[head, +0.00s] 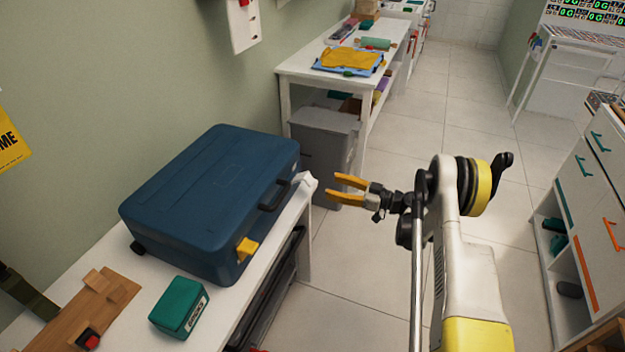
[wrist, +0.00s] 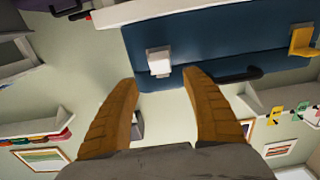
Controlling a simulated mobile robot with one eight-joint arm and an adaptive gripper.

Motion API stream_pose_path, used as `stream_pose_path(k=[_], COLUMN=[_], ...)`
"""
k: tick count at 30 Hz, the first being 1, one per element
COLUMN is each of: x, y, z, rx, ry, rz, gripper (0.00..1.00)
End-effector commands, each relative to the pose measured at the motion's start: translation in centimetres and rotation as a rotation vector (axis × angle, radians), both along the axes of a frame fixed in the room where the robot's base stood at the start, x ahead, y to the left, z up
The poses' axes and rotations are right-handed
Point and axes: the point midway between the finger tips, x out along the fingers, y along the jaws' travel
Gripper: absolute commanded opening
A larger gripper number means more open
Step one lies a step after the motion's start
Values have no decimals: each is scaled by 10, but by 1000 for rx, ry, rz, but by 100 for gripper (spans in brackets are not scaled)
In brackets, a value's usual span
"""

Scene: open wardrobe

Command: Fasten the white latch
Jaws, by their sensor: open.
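A closed blue suitcase (head: 210,195) lies on a white bench. Its white latch (head: 307,181) sticks out from the far end of its front side, and a yellow latch (head: 247,247) is at the near end. My gripper (head: 332,187) is open and empty, just right of the white latch, with its fingers pointing at it. In the wrist view, the white latch (wrist: 158,61) shows beyond and between my orange fingertips (wrist: 160,79), apart from them. The yellow latch (wrist: 301,41) is at the upper right there. I cannot tell whether the white latch flap is fully raised.
A black handle (head: 273,195) sits between the latches. A green box (head: 180,305) and a wooden board (head: 108,297) lie on the bench's near end. A grey bin (head: 325,150) stands behind the gripper, near a white table (head: 300,67). Floor right of the bench is clear.

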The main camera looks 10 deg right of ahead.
Motion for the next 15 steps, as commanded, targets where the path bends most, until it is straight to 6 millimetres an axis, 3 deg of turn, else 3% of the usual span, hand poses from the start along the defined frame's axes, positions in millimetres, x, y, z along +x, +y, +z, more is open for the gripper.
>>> stream_pose_path(k=[9, 15], x=[37, 48], y=[52, 67], z=[-3, -1], rx=[0, 0], ry=[1, 3], rz=[3, 1], gripper=[57, 57])
